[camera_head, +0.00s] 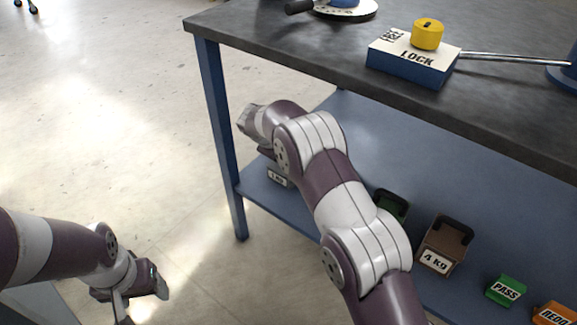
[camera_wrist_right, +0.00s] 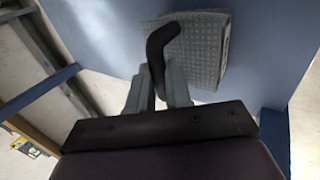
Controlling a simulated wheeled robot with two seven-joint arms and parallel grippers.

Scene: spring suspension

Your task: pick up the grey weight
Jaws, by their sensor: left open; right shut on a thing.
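The grey weight (camera_head: 278,177) is at the left end of the blue lower shelf in the head view. Its label appears to read 1 KG, and my right arm hides most of it. In the right wrist view the grey weight (camera_wrist_right: 205,48) has a patterned grey body and a black bent handle (camera_wrist_right: 157,50). My right gripper (camera_wrist_right: 160,80) is shut on that handle. I cannot tell whether the weight touches the shelf. My left gripper (camera_head: 146,288) is open and empty over the floor at the lower left.
The lower shelf (camera_head: 350,130) also holds a green weight (camera_head: 391,205), a brown 4 KG weight (camera_head: 444,246), a green PASS block (camera_head: 506,291) and an orange block (camera_head: 553,314). A blue leg (camera_head: 217,130) stands nearby.

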